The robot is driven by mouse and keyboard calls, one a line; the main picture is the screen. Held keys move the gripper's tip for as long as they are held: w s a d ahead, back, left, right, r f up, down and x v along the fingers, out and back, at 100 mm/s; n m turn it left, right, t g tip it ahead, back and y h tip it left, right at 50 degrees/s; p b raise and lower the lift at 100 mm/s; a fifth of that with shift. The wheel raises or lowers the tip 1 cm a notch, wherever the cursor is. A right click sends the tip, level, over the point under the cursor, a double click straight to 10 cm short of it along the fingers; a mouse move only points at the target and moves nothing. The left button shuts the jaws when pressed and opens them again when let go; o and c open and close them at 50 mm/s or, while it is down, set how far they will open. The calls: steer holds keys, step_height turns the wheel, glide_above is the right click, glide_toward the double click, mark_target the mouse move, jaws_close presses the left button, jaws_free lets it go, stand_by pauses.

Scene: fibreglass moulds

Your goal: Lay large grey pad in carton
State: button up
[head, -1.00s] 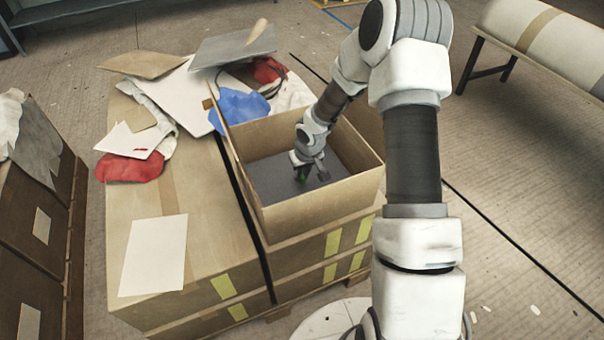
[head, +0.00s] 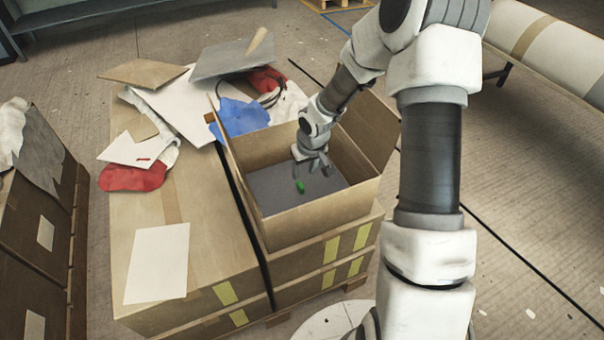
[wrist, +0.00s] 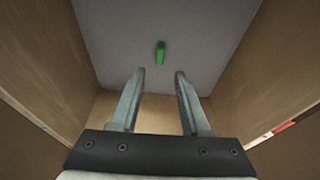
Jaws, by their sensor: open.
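The open carton (head: 325,212) stands on a stack of boxes. The large grey pad (head: 270,196) lies flat inside it, covering the floor as far as I can see. A small green tab (head: 300,187) stands on the pad; it also shows in the wrist view (wrist: 160,52). My gripper (head: 313,172) is inside the carton above the pad. In the wrist view, its two fingers (wrist: 159,73) are apart with nothing between them, and the tab is beyond their tips. The pad's far right part is partly hidden by my arm.
Carton walls (wrist: 45,65) rise close on both sides of my gripper. Left of the carton, a wide box (head: 205,240) bears a blue cloth (head: 240,117), red cloths, boards and a white sheet (head: 158,263). A wrapped roll (head: 560,50) is at the right.

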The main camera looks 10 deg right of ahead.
steer(key=s+d+r+h, duration=0.1)
steer(key=s+r, duration=0.4)
steer(key=r, duration=0.6)
steer(key=s+d+r+h, duration=0.15)
steer(key=s+r, duration=0.35)
steer(key=r, duration=0.6)
steer(key=s+a+r+m+t+y, duration=0.1)
steer(key=s+r, duration=0.4)
steer(key=s, duration=0.4)
steer(key=s+a+r+m+t+y, duration=0.1)
steer(key=s+a+r+t, duration=0.1)
steer(key=s+r, duration=0.5)
step_height(320, 180, up, 16)
steer(key=s+p, duration=0.1)
steer(key=p, duration=1.8)
steer(key=shift+s+f+g, duration=0.15)
steer(key=shift+f+g, duration=0.05)
steer(key=shift+g, duration=0.1)
